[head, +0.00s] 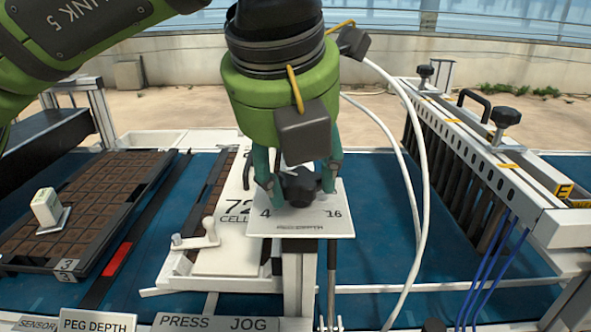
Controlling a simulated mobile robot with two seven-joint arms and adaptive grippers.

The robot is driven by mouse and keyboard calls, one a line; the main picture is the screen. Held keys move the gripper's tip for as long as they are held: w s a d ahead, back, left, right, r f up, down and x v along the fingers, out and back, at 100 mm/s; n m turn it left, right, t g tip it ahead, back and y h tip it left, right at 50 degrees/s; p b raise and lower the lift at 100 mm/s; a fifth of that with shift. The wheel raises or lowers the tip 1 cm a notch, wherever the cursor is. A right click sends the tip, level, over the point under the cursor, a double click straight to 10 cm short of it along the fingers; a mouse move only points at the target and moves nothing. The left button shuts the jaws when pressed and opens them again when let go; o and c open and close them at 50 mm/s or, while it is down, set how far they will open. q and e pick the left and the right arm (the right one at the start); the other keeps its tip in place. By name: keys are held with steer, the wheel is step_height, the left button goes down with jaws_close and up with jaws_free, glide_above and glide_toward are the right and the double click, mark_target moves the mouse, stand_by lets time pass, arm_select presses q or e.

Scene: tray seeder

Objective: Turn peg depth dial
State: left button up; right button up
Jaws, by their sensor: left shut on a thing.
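The knob's top is partly hidden by the gripper. A white label reading PEG DEPTH (95,322) is at the bottom left. My right gripper is not in view.
A dark seed tray (60,262) with a small white block (46,208) lies at left. A white lever (208,233) stands left of the dial plate. White cables (424,170) hang right of my gripper. A white-framed unit with black knobs (506,117) stands at right.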

arm_select(q)
steer(key=shift+f, duration=0.1)
steer(key=o, duration=1.1)
steer(key=shift+d, duration=0.1)
steer(key=v, duration=1.2)
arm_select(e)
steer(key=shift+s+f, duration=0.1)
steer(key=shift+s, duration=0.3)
